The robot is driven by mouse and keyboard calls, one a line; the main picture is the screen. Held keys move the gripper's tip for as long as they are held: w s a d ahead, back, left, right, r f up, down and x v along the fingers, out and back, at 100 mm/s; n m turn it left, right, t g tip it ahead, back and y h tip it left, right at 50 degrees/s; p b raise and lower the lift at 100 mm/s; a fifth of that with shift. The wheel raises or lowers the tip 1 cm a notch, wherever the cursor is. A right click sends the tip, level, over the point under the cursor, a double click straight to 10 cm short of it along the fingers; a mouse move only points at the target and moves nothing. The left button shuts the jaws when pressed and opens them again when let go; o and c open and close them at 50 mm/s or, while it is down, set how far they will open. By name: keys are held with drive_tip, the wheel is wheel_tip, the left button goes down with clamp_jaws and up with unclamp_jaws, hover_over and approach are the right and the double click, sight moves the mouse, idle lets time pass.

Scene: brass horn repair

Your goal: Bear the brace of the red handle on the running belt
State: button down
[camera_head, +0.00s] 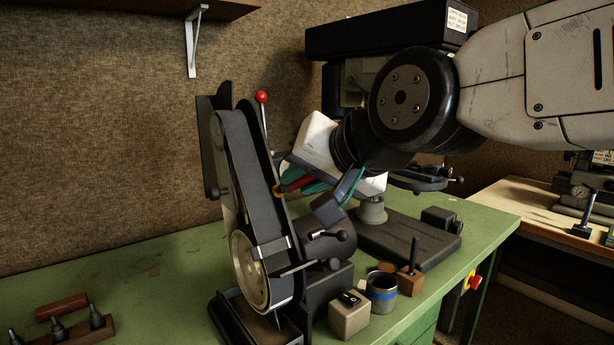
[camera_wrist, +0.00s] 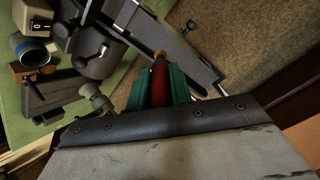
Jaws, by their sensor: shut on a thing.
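My gripper (camera_head: 297,182) has green fingers and is shut on the red handle (camera_head: 297,186), at the right side of the belt grinder. In the wrist view the red handle (camera_wrist: 158,86) lies between the green fingers, pointing away from the wrist. The brass-coloured brace (camera_wrist: 160,56) shows at its far end, close to the grinder's belt (camera_wrist: 186,57). In the head view the brace (camera_head: 281,190) is small and beside the belt's right edge. I cannot tell whether it touches the belt (camera_head: 243,180) or whether the belt is running.
A switch box (camera_head: 349,316), a blue-banded cup (camera_head: 382,291) and a wooden block with a tool (camera_head: 409,283) stand right of the grinder. A red-knobbed lever (camera_head: 261,97) rises behind it. A rack of pointed tools (camera_head: 75,329) sits left. Bare green bench (camera_head: 155,270) lies between.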

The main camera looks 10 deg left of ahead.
sight(287, 190)
drive_tip(key=shift+s+f, duration=0.1)
drive_tip(key=shift+x, duration=3)
drive_tip(key=shift+x, duration=1.05)
idle(1.2)
drive_tip(key=shift+v, duration=3.55)
drive_tip(key=shift+x, duration=2.5)
